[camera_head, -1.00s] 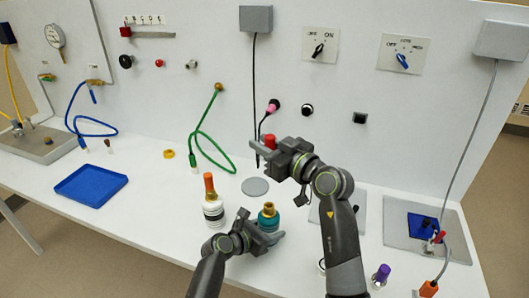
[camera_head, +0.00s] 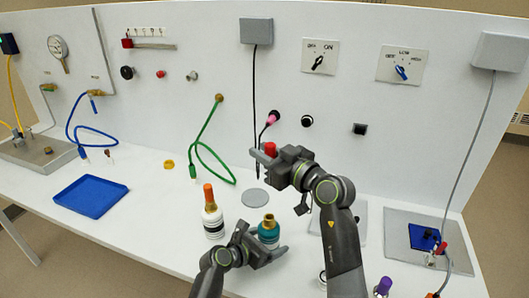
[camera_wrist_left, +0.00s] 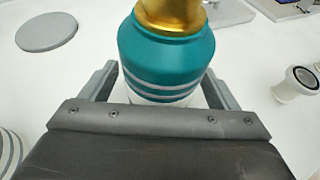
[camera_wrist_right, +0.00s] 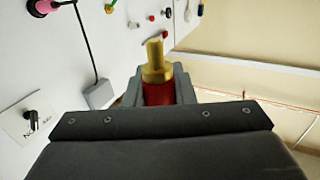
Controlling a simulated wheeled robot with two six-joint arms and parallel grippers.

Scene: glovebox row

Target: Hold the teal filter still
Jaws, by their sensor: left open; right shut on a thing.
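The teal filter (camera_head: 268,232), with a gold neck, stands upright on the white bench. It fills the middle of the left wrist view (camera_wrist_left: 165,60), where pale stripes ring its lower body. My left gripper (camera_head: 266,250) is open, with one finger on each side of the filter's lower part; I cannot tell whether they touch it. My right gripper (camera_head: 266,157) is raised behind the filter, in front of the back panel. It is shut on a red fitting (camera_head: 270,148), whose brass stem shows in the right wrist view (camera_wrist_right: 155,68).
A white bottle with an orange top (camera_head: 212,215) stands close left of the filter. A grey disc (camera_head: 255,198) lies behind it. A blue tray (camera_head: 90,196) is at left, a purple-topped item (camera_head: 383,287) at front right. A green hose (camera_head: 208,150) hangs from the panel.

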